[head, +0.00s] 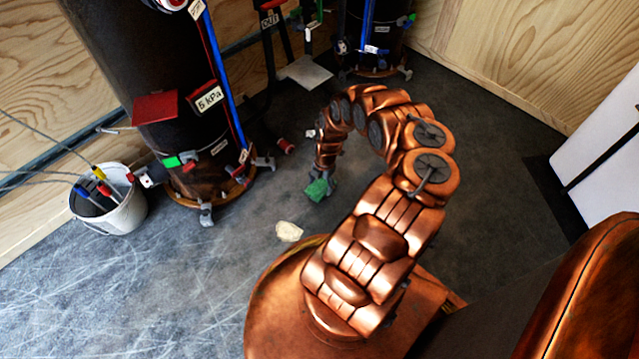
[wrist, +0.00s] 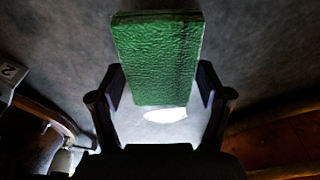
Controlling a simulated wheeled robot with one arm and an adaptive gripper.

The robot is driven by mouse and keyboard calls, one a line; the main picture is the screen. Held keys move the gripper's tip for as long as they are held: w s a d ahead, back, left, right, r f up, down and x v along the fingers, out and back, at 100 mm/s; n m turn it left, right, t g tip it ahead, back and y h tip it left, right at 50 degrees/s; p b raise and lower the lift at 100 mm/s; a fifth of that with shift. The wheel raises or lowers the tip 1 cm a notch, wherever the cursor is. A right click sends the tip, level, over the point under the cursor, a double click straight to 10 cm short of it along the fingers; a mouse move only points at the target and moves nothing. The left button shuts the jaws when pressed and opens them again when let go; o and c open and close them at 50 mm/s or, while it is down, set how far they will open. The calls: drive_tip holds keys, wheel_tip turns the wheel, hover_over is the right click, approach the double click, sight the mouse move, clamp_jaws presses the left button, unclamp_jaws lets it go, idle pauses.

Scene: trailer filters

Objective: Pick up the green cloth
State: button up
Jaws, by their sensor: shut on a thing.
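The green cloth (head: 317,189) shows in the head view at the end of my copper arm, near the grey floor. In the wrist view the green cloth (wrist: 155,58) looks like a flat, textured rectangular block. My gripper (wrist: 160,88) is shut on it, with one dark finger at each side. In the head view my gripper (head: 322,177) points down and partly covers the cloth. I cannot tell whether the cloth touches the floor.
A cream-coloured lump (head: 289,231) lies on the floor near my base; a bright white patch shows below the cloth in the wrist view. A dark filter column (head: 150,60) and a white bucket (head: 115,212) stand at left. Another column (head: 375,35) stands behind. Floor at right is clear.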

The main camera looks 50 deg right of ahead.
drive_tip(key=s+a+p, duration=0.1)
drive_tip(key=s+p, duration=0.1)
drive_tip(key=s, duration=0.2)
drive_tip(key=s+a+r+p, duration=0.1)
drive_tip(key=s+p, duration=0.1)
drive_tip(key=s, duration=0.3)
drive_tip(key=s+p, duration=0.3)
drive_tip(key=s, duration=0.2)
drive_tip(key=shift+a+r, duration=0.2)
drive_tip(key=shift+a, duration=0.2)
drive_tip(key=shift+s, duration=0.5)
